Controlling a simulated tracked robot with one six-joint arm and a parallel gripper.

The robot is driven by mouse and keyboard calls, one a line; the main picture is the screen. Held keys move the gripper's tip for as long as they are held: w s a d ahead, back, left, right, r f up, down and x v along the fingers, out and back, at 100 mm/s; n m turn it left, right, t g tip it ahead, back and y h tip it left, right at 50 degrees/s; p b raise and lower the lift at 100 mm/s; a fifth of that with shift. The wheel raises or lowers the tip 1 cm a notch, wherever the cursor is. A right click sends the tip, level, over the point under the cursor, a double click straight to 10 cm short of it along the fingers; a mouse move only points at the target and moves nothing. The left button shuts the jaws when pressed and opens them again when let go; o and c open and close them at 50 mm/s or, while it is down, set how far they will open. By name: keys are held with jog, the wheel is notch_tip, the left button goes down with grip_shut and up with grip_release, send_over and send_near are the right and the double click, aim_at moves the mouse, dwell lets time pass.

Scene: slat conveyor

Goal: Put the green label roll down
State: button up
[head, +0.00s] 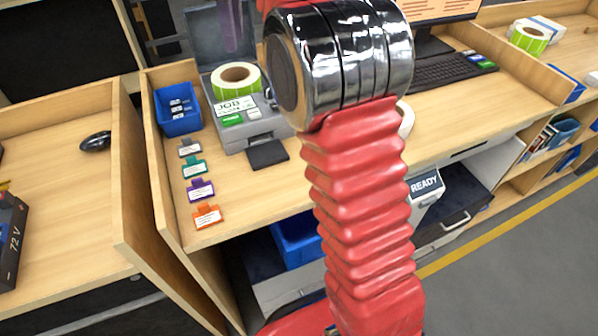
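A green label roll (240,88) with a white top face and a tan core sits upright on the grey label machine (255,130), behind a JOB card (236,106). My arm, with red bellows and a shiny banded joint, rises through the middle of the head view and hides part of the bench. My gripper is out of view, so what it holds does not show.
A blue bin (178,110) and several coloured tags (200,190) stand left of the machine. A keyboard (443,76) and monitor are behind my arm. The wooden bench (455,115) has bare surface right of my arm. A divider (140,185) separates the left desk.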

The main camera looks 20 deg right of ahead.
jog(key=s+f+m+t, duration=0.15)
jog(key=s+m, duration=0.45)
jog(key=s, duration=1.3)
jog(key=s+f+m+t, duration=0.2)
jog(key=s+f+m, duration=0.3)
jog(key=s+f, duration=0.7)
jog(key=s, duration=0.3)
jog(key=shift+d+f+t, duration=0.3)
jog(key=shift+t, duration=0.05)
